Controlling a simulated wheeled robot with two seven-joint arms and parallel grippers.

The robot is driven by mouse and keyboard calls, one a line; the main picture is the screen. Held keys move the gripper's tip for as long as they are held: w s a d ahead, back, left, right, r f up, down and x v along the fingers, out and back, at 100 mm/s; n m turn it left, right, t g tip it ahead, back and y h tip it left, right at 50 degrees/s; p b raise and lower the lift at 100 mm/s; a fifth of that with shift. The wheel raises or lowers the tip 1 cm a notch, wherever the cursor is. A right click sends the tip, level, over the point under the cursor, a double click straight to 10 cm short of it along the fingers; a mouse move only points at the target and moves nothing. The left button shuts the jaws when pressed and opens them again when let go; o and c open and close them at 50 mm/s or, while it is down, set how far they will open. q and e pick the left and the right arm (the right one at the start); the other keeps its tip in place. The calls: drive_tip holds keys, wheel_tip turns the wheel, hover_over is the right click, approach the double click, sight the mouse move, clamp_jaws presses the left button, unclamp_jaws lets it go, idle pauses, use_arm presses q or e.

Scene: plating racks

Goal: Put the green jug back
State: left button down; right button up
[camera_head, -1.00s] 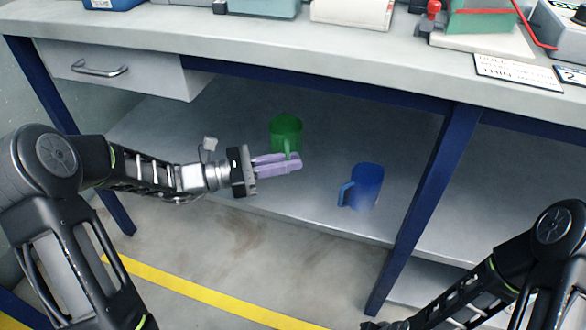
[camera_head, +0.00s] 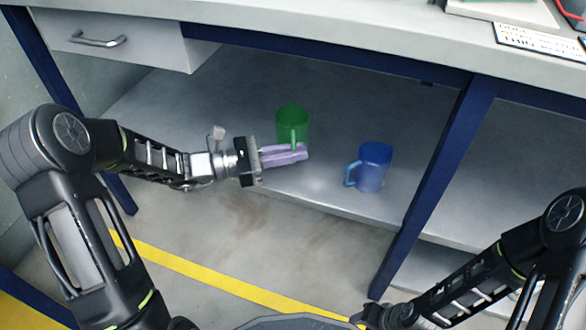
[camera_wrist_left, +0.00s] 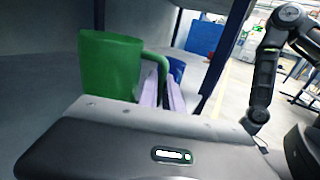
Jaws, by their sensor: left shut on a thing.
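The green jug (camera_head: 292,124) is upright at the lower shelf under the bench, its handle facing my left gripper. My left gripper (camera_head: 300,153) comes in from the left with its pale purple fingers shut on the jug's handle. In the left wrist view the green jug (camera_wrist_left: 110,64) stands left of the fingers (camera_wrist_left: 164,92), with its handle reaching between them. I cannot tell whether its base touches the shelf. My right gripper (camera_head: 372,316) is at the bottom edge, dark and partly cut off; its fingers are not clear.
A blue jug (camera_head: 374,166) stands on the lower shelf (camera_head: 230,100) to the right, its handle facing left. A blue bench leg (camera_head: 432,190) rises right of it. A drawer (camera_head: 120,40) hangs above left. The shelf behind the jugs is clear.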

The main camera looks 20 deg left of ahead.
use_arm(q)
drive_tip(key=shift+f+b, duration=1.4)
drive_tip(key=shift+f, duration=1.1)
drive_tip(key=shift+f, duration=0.1)
drive_tip(key=c, duration=1.5)
unclamp_jaws()
